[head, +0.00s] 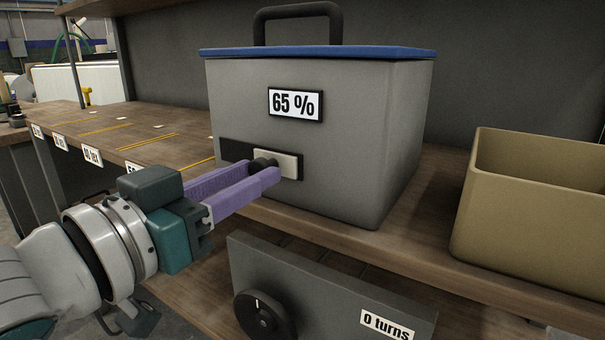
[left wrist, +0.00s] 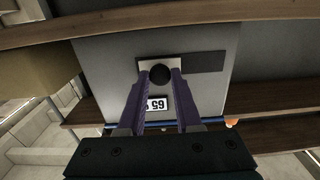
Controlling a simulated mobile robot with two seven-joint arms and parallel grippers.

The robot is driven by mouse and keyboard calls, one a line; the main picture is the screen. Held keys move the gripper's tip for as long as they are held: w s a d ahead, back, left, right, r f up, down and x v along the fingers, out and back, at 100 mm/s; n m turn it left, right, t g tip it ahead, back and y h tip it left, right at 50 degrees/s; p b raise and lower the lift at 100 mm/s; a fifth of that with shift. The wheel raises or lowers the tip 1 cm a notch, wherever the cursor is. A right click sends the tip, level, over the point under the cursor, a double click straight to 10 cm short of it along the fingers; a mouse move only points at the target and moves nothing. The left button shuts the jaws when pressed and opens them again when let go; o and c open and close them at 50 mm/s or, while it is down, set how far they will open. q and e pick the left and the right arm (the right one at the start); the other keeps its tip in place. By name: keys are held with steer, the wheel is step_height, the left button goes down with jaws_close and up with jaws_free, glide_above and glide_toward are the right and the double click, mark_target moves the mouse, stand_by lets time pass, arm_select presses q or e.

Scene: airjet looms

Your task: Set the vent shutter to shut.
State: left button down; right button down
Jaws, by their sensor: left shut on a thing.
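The vent shutter is a pale sliding plate (head: 289,165) with a round black knob (head: 262,164) on the front of a grey box (head: 330,150) with a blue lid. The plate sits at the right end of a dark slot (head: 236,155), whose left part is uncovered. A label above reads "65 %" (head: 295,104). My left gripper (head: 268,172), with purple fingers, is shut on the knob. In the left wrist view the knob (left wrist: 160,73) sits between the fingertips, and the dark slot (left wrist: 205,62) runs to the right. My right gripper is in neither view.
The box stands on a wooden shelf (head: 420,235). A tan bin (head: 530,210) stands to its right. Below is a grey panel (head: 330,285) with a black dial (head: 264,312) and a "0 turns" label (head: 387,325). The shelf to the left is mostly clear.

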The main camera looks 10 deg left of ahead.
arm_select(q)
steer(key=a, duration=0.1)
steer(key=w+a, duration=0.1)
steer(key=a, duration=0.1)
steer(key=w+a+p, duration=0.1)
steer(key=a, duration=0.1)
steer(key=shift+a, duration=0.2)
steer(key=shift+w+a, duration=0.1)
steer(key=shift+a, duration=0.2)
steer(key=c, duration=1)
jaws_free()
steer(key=o, duration=0.4)
steer(key=shift+a, duration=0.1)
